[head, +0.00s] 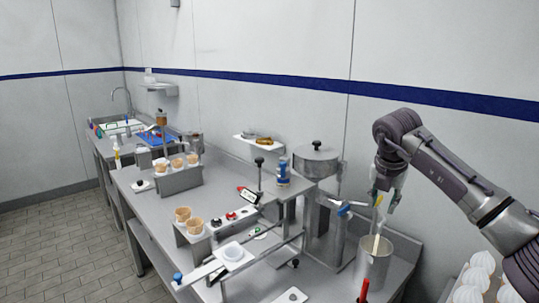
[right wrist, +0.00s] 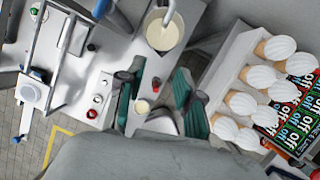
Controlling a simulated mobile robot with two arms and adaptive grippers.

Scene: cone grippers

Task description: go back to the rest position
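My left gripper is not in view.
A lidded metal machine (head: 316,168) stands behind the pot on the steel counter. Empty cones sit in a holder (head: 194,225) and a rack (head: 178,182). White-topped cones (right wrist: 278,47) stand at the right. The floor (head: 60,250) at left is clear.

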